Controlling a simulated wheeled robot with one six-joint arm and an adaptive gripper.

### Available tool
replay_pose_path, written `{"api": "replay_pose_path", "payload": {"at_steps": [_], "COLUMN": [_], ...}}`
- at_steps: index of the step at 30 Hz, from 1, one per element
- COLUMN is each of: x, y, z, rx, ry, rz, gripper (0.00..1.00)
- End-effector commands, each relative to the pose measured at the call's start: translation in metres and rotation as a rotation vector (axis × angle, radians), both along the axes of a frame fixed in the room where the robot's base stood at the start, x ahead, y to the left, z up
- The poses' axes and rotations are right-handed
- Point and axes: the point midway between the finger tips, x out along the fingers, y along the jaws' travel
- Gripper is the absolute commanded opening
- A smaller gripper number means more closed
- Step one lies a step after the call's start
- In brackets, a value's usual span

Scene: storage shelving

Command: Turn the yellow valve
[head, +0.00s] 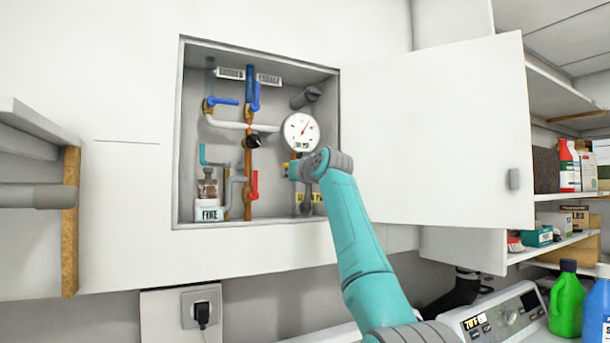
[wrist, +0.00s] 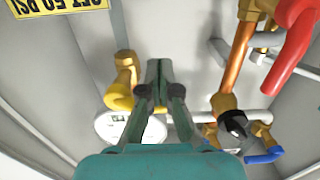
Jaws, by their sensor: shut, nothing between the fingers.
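The yellow valve (wrist: 120,98) has a yellow handle on a brass fitting and shows in the wrist view just left of my gripper's fingers. In the head view only a small yellow bit (head: 285,169) shows below the gauge, beside the end of my arm. My gripper (wrist: 160,70) is shut and empty, its fingertips together inside the wall cabinet. In the wrist view the fingers are close beside the yellow valve; whether they touch it I cannot tell. In the head view my arm's wrist hides most of the gripper and part of the valve.
The cabinet (head: 178,130) is open, its white door (head: 440,130) swung right. Around the valve are a pressure gauge (head: 300,132), red handle (head: 254,185), blue handles (head: 223,101), a black knob (head: 253,141) and pipes. A shelf (head: 35,125) juts out at left.

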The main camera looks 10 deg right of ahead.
Motion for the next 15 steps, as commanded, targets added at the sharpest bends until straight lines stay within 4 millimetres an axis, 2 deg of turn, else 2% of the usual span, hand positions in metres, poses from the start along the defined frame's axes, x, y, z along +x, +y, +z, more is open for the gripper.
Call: {"api": "replay_pose_path", "payload": {"at_steps": [1, 7, 15], "x": [-0.005, -0.011, -0.028], "y": [0.002, 0.000, -0.007], "z": [0.015, 0.016, 0.012], "rx": [0.004, 0.005, 0.005], "ry": [-0.025, -0.029, -0.029], "rz": [0.001, 0.002, 0.001], "gripper": [0.00, 0.00, 0.00]}}
